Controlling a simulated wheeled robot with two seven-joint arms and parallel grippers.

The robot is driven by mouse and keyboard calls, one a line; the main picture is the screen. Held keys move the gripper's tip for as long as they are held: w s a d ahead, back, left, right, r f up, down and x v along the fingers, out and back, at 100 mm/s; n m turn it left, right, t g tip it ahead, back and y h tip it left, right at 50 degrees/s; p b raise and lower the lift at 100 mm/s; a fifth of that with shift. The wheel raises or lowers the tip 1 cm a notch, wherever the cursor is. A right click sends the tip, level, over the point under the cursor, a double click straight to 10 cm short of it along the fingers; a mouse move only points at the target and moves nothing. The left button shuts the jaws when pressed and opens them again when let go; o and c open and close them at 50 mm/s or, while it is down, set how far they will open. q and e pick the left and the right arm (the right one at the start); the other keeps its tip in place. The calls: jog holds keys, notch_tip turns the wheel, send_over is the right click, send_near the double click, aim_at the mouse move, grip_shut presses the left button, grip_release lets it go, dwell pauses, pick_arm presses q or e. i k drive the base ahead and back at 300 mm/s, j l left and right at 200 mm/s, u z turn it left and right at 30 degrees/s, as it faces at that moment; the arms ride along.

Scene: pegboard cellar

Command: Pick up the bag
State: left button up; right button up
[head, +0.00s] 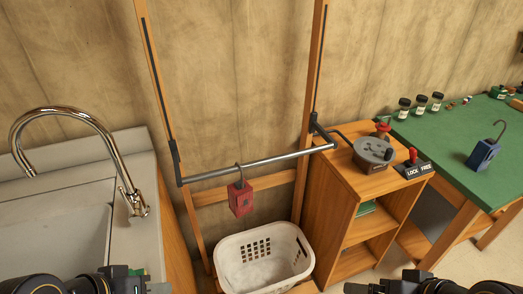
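Two small bag-like pieces with hooks are in the head view; I cannot tell which one is the bag. A red one (240,198) hangs by its hook from a grey metal bar (255,162). A blue one (483,155) sits on the green table top (450,135) at the right, its hook pointing up. My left gripper (150,284) is at the bottom edge, left of the basket and apart from both pieces. My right gripper (368,288) is at the bottom edge, right of the basket. Both are cut off, so their opening does not show.
A white basket (232,272) stands below the bar. A wooden shelf unit (345,190) carries a round grey device (374,153) and a red-handled LOCK/FREE lever (413,166). A sink with a chrome faucet (112,150) is at the left. Several jars (420,103) line the table's back.

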aim_at(486, 149)
jog(key=i+l+u, duration=0.15)
jog(key=l, duration=0.6)
jog(key=l+u, duration=0.1)
jog(key=l, duration=0.65)
jog(key=i+l+u, duration=0.15)
jog(key=l, duration=0.6)
jog(key=i+l, duration=0.1)
jog(key=l, duration=0.45)
jog(key=i+l+u, duration=0.15)
jog(key=l, duration=0.45)
jog(key=i+l, duration=0.15)
